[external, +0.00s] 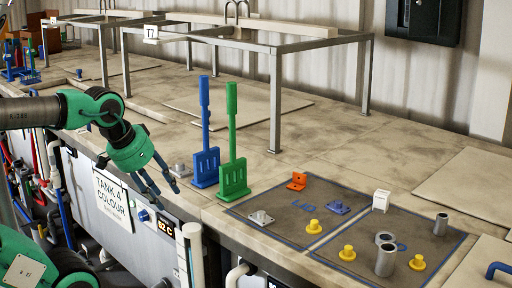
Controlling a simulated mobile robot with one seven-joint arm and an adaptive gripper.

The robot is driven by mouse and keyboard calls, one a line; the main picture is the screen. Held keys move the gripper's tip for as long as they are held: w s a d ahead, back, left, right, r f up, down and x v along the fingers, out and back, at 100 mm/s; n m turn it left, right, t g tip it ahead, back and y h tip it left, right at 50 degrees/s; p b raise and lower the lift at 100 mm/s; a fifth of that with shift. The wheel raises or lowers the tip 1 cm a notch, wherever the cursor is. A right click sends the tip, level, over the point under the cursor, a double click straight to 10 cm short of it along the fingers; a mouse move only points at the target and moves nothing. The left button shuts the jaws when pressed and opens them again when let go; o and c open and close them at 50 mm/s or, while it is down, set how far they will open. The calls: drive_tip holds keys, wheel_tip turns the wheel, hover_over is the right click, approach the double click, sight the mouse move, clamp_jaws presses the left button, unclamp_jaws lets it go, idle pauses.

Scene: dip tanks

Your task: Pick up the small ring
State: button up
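A short grey metal ring (385,237) appears to stand on the dark mat (345,222), in its right-hand marked area. A taller grey tube (385,262) stands just in front of it and hides part of its lower side. My gripper (168,198), green with dark fingers, hangs in front of the bench edge at the left, well away from the ring. Its two fingers are apart with nothing seen between them, so it is open and empty.
Yellow pieces (417,262), another grey cylinder (441,224), a white block (381,200), an orange piece (297,181) and a blue piece (338,207) share the mat. Upright blue (205,165) and green (233,175) paddles stand between my gripper and the mat. A metal frame (275,100) stands behind.

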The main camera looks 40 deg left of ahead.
drive_tip(key=o, duration=0.6)
drive_tip(key=shift+o, duration=0.2)
drive_tip(key=shift+r, duration=0.1)
drive_tip(key=w+d+r+g+p, duration=0.1)
drive_tip(key=w+d+r+p, duration=0.35)
drive_tip(key=w, duration=0.45)
drive_tip(key=w+d+r+g+p, duration=0.1)
drive_tip(key=w+d+r+p, duration=0.4)
drive_tip(key=w, duration=0.3)
drive_tip(key=w+d+r+g+p, duration=0.1)
drive_tip(key=w+d+r+p, duration=0.35)
drive_tip(key=w+d, duration=0.35)
drive_tip(key=w+d+f+g+p, duration=0.1)
drive_tip(key=w+d+f+p, duration=0.3)
drive_tip(key=d, duration=0.4)
drive_tip(key=w+d+f+p, duration=0.4)
drive_tip(key=w+d, duration=0.2)
drive_tip(key=d, duration=0.2)
drive_tip(key=w+d+f+m+g+p, duration=0.1)
drive_tip(key=w+d+f+p, duration=0.3)
drive_tip(key=d, duration=0.4)
drive_tip(key=shift+w+d+g, duration=0.3)
drive_tip(key=shift+w, duration=0.2)
